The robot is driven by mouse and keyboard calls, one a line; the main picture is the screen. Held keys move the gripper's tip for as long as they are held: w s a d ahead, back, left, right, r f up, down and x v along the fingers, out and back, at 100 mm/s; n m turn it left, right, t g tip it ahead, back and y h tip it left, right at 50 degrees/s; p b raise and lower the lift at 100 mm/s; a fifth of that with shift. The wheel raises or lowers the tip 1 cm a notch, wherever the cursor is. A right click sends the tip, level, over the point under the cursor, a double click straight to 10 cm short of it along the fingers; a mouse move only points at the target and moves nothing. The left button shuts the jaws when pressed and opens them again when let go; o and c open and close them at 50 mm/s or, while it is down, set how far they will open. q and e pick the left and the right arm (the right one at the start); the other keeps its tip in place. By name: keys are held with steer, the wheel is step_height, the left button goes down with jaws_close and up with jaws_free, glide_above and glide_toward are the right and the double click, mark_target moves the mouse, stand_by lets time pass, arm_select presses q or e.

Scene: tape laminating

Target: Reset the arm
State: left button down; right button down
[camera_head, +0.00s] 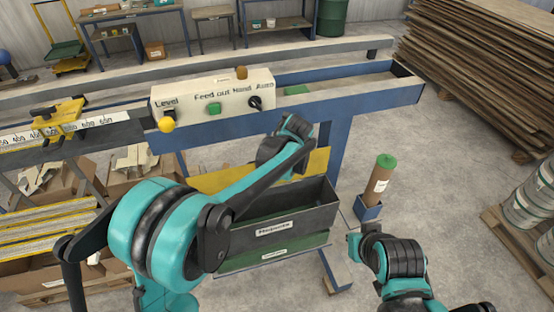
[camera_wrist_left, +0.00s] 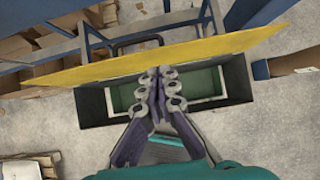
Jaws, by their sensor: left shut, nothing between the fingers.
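My left arm reaches in from the left in the head view, across the front of the machine, with its wrist near the control panel (camera_head: 212,95). Its fingers are hidden in that view. In the left wrist view my left gripper (camera_wrist_left: 158,72) is shut and empty, above a dark open bin (camera_wrist_left: 236,80) with a green inside and a yellow plate (camera_wrist_left: 215,45). The bin (camera_head: 312,212) also shows in the head view, with white labels on its front. Part of my right arm shows at the lower right; its fingers are not visible.
A green-capped brown cylinder (camera_head: 378,182) stands in a blue holder (camera_head: 368,208) right of the bin. A yellow knob (camera_head: 166,125) sticks out from the panel. Stacked boards (camera_head: 485,65) and pale drums (camera_head: 530,200) stand at the right. Cardboard boxes (camera_head: 135,165) lie at the left.

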arm_select(q)
steer(key=s+a+r+n+h+b, duration=0.1)
steer(key=s+a+r+n+b, duration=0.1)
steer(key=s+a+n, duration=0.55)
steer(key=s+a+r+n+b, duration=0.1)
steer(key=s+a+n+b, duration=0.3)
steer(key=s+n, duration=0.55)
steer(key=s+a+f+n+b, duration=0.1)
steer(key=s+a+f+n, duration=0.1)
steer(key=s+f+n, duration=0.2)
steer(key=s+a+f+n+t+h+b, duration=0.1)
steer(key=s+a+f+n, duration=0.2)
steer(key=s+n, duration=0.7)
steer(key=shift+s+a+f+n, duration=0.2)
steer(key=shift+a+f+n, duration=0.15)
steer(key=shift+n, duration=0.35)
